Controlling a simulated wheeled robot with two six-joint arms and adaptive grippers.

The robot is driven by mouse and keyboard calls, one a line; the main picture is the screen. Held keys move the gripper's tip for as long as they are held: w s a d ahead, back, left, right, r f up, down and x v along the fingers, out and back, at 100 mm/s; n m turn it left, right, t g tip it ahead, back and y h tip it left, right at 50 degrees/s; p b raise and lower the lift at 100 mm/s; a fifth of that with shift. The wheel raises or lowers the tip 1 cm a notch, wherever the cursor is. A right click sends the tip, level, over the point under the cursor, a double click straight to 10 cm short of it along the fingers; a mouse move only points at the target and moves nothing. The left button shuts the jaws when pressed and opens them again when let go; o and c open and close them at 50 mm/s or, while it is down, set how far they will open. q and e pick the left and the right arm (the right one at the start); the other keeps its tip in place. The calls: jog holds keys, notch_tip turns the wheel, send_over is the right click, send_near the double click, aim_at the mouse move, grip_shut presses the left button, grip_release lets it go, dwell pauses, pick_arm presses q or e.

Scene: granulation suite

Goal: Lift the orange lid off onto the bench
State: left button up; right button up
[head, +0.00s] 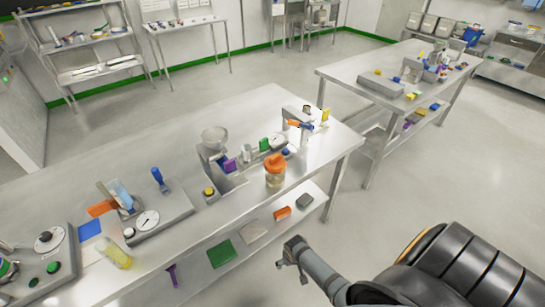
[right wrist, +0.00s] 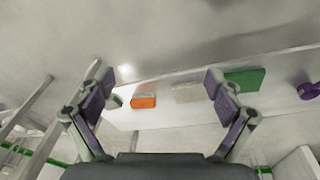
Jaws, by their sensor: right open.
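The orange lid (head: 275,162) sits on top of a clear jar (head: 275,182) near the front right part of the bench (head: 330,150), in the head view. The jar stands upright and holds something tan. My right gripper (head: 288,262) is in front of the bench, below and apart from the jar. In the right wrist view, my right gripper (right wrist: 162,85) has its fingers wide apart with nothing between them. The lid and jar cannot be made out in that view. My left gripper is not in view.
The lower shelf holds an orange block (head: 282,213), a grey block (head: 304,201) and a green slab (head: 221,254). Behind the jar stand a dial gauge (head: 277,141) and a funnel device (head: 215,140). The bench's right end has some bare top. A second bench (head: 340,72) stands beyond.

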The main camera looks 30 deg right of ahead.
jog(key=w+r+m+p, duration=0.1)
jog(key=w+r, duration=0.6)
jog(key=r, duration=0.4)
notch_tip(320, 180, up, 34)
jog(key=m+g+p, duration=0.1)
jog(key=m+p, duration=0.1)
jog(key=m, duration=1)
send_over(275, 156)
jog(key=a, duration=0.2)
jog(key=shift+s+d+h, duration=0.15)
jog(key=shift+s+h, duration=0.15)
jog(key=f, duration=0.3)
jog(key=d+f+p, duration=0.1)
jog(key=f, duration=0.1)
jog(key=shift+w+f, duration=0.15)
jog(key=shift+f, duration=0.1)
jog(key=shift+f+p, duration=0.2)
jog(key=shift+p, duration=0.1)
jog(key=f, duration=0.3)
jog(key=d+f+p, duration=0.1)
jog(key=shift+w+f, duration=0.25)
jog(key=shift+f, duration=0.1)
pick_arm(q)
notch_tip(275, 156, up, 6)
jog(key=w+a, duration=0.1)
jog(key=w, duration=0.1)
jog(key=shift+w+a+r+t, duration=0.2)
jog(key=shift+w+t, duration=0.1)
pick_arm(e)
jog(key=c, duration=1.1)
